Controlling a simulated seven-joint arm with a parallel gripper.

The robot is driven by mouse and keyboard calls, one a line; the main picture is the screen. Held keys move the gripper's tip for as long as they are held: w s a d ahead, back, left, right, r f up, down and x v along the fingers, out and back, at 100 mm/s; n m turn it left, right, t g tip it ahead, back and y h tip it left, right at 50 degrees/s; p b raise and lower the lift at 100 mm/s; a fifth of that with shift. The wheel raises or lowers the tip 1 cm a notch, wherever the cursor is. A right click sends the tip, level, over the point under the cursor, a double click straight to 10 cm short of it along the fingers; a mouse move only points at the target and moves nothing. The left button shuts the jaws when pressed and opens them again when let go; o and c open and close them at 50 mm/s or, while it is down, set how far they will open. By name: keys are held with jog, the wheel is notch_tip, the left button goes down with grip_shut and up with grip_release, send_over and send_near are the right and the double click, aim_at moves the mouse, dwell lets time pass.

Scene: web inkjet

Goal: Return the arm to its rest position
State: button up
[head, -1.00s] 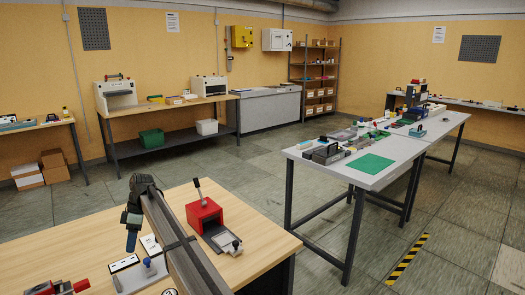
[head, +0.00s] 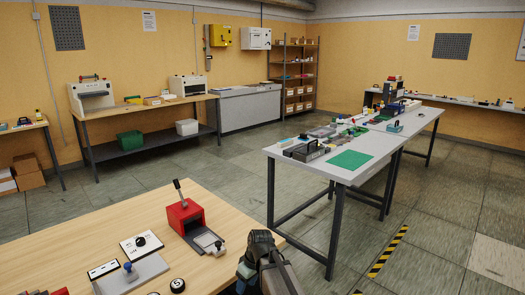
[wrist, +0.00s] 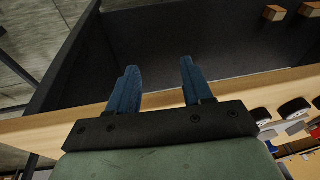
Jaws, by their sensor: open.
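My gripper (wrist: 158,72) shows in the wrist view with its two blue fingers apart and nothing between them. A dark panel and a wooden edge (wrist: 60,124) lie beyond the fingers. In the head view my arm stands folded at the bottom, by the right front corner of the wooden bench (head: 120,215). The fingers cannot be made out there.
The bench holds a red lever press (head: 185,217), a grey plate (head: 135,280) with a blue knob, a white card with a black knob (head: 142,244) and a black round piece (head: 177,285). A grey table (head: 380,150) with a green mat (head: 349,160) stands right. Floor between is clear.

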jog(key=s+d+f+m+g+h, duration=0.1)
jog(key=s+d+f+m, duration=0.1)
jog(key=s+d+f, duration=0.45)
jog(key=s+d+f+m+g, duration=0.15)
jog(key=s+f, duration=0.25)
jog(key=f, duration=0.5)
jog(key=s+d+f+m+g+h, duration=0.1)
jog(key=s+d+f+m, duration=0.1)
jog(key=s+d+f, duration=0.5)
jog(key=s+d+f+m+g, duration=0.1)
jog(key=s+f, duration=0.3)
jog(key=s, duration=0.4)
jog(key=s+d+f+m+g, duration=0.1)
jog(key=s+d+f, duration=0.3)
jog(key=s, duration=0.5)
jog(key=s+d+f+m+g, duration=0.1)
jog(key=s+d+f+m, duration=0.1)
jog(key=s+f, duration=0.3)
jog(key=s, duration=0.4)
jog(key=shift+d+g+h, duration=0.3)
jog(key=shift+g+h, duration=0.05)
jog(key=shift+h, duration=0.05)
